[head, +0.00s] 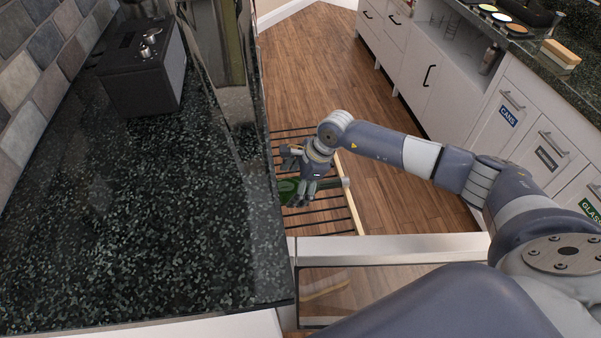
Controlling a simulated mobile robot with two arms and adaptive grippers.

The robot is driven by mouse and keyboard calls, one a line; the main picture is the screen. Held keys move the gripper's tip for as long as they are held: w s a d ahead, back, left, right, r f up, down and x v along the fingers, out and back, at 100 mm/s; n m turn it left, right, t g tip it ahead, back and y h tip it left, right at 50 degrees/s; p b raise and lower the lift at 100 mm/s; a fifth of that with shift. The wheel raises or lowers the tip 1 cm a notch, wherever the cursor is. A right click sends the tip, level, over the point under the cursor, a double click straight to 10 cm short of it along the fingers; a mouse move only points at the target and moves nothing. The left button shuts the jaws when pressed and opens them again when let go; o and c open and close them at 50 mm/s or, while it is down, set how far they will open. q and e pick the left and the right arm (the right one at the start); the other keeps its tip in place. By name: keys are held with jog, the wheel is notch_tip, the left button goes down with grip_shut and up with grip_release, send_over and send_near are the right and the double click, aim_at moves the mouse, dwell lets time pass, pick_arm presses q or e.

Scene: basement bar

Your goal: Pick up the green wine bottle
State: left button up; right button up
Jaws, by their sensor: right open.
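The green wine bottle (286,189) lies on its side on a pulled-out dark wire rack (300,221) with a light wooden front edge, beside the counter. Its neck appears to point right, towards that edge. My right gripper (294,176) is open at the bottle, above the rack, and its fingers cover part of the glass. I cannot tell whether the fingers touch it. My left gripper is not in view.
A dark speckled counter (170,220) fills the left, with a black box-shaped appliance (145,70) on it. An open glass door with a pale frame (400,246) stands in front of the rack. White cabinets (540,125) line the right. Wooden floor (320,75) lies clear between.

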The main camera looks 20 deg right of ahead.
jog(key=shift+x, duration=1.1)
grip_shut()
